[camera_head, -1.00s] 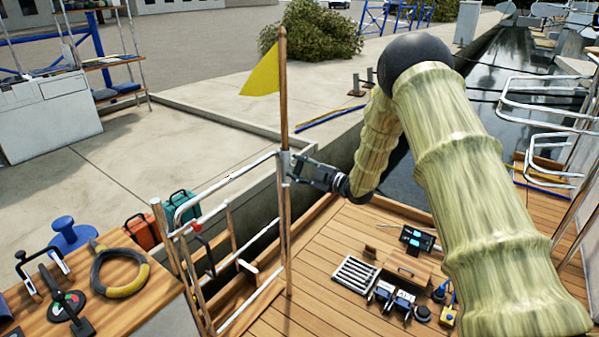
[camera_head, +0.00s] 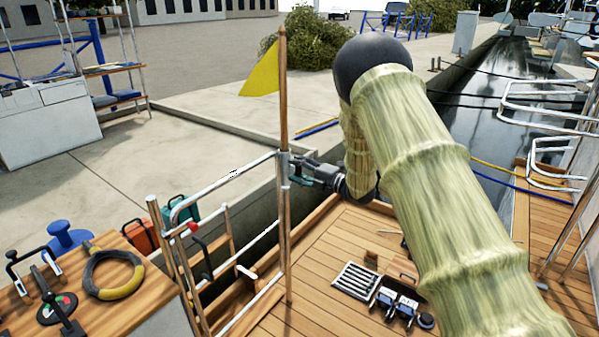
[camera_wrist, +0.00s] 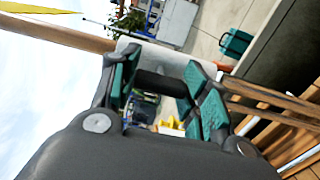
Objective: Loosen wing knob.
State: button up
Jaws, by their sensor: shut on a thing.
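My gripper (camera_head: 308,172) is at the metal clamp (camera_head: 284,166) on the rail post, below the wooden flag staff (camera_head: 283,95) with its yellow flag (camera_head: 264,73). In the wrist view, the teal-padded fingers (camera_wrist: 164,88) stand on either side of a dark bar-like piece, which appears to be the wing knob (camera_wrist: 160,84). My gripper is shut on it. The knob's shape and thread are mostly hidden by the fingers. The staff stands upright and also crosses the upper left of the wrist view (camera_wrist: 60,32).
The metal rail (camera_head: 232,177) runs left from the post. A slatted grey piece (camera_head: 356,281) and other items lie on the wooden deck (camera_head: 325,245). Water lies behind my arm.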

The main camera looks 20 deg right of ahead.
jog(key=shift+d, duration=0.1)
dwell(0.3)
jog(key=o, duration=1)
jog(key=v, duration=1.2)
jog(key=shift+w, duration=0.1)
